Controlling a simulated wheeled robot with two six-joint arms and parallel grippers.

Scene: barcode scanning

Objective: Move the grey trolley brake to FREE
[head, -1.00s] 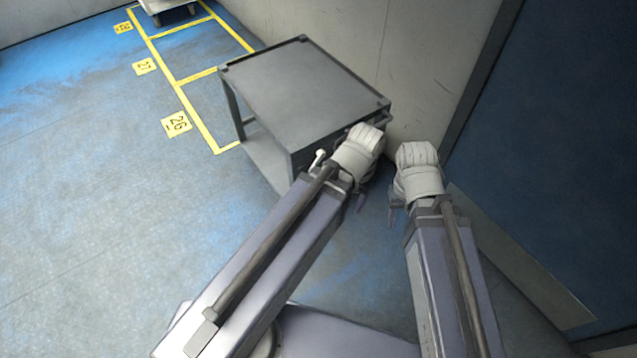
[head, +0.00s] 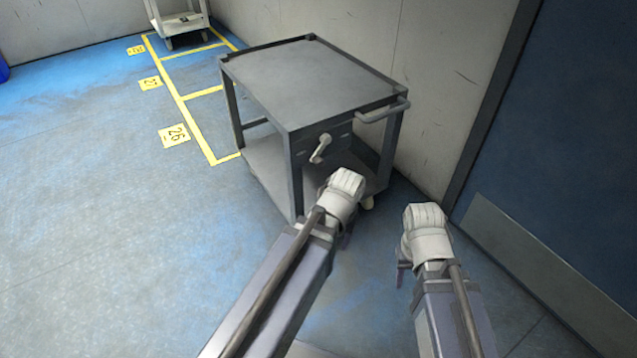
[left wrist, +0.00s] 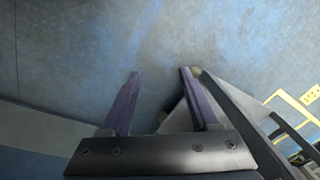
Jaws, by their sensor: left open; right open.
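The grey trolley (head: 310,84) stands near the wall, with a flat top, a lower shelf and a push handle (head: 383,110) at its near right end. The brake lever (head: 321,148), pale and slanted, is on a grey panel below the top; any lettering there is too small to read. My left gripper (head: 346,240) is below and in front of the lever, apart from it, its fingers mostly hidden by the wrist. In the left wrist view the gripper (left wrist: 158,75) is open and empty over the floor. My right gripper (head: 402,275) is open and empty, right of the left one.
A second trolley (head: 180,22) stands at the back left. Yellow floor lines and a 26 plate (head: 174,135) lie left of the grey trolley. A blue door (head: 570,140) closes the right side. The floor on the left is clear.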

